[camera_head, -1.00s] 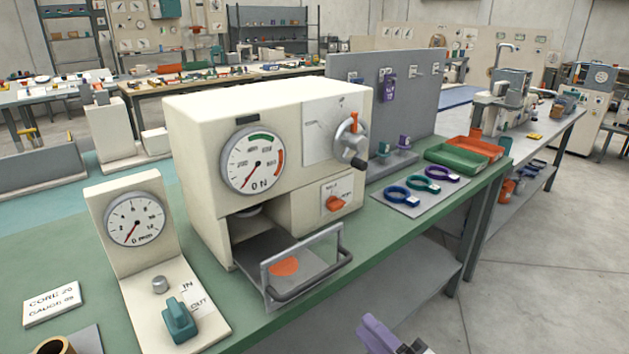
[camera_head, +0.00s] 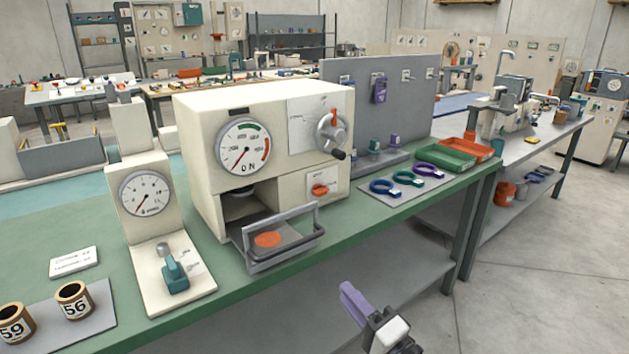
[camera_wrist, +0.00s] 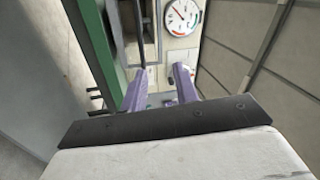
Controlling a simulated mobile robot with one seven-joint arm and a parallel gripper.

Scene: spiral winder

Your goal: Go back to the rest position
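My gripper (camera_head: 352,298) hangs in front of the green bench (camera_head: 225,303), over the floor side, at the lower middle of the head view. One purple finger shows there. In the wrist view both purple fingers of my gripper (camera_wrist: 158,82) stand apart, with a gap and nothing held between them. In the head view the gripper is clear of the bench and of the cream press machine (camera_head: 200,140).
The machine's metal drawer (camera_head: 283,250) sticks out, an orange disc (camera_head: 268,240) in it. A gauge stand (camera_head: 150,230) and two numbered cores, 59 (camera_head: 14,325) and 56 (camera_head: 74,302), are at left. Coloured rings (camera_head: 408,178) and trays (camera_head: 445,158) lie at right. Floor (camera_head: 530,290) at right is clear.

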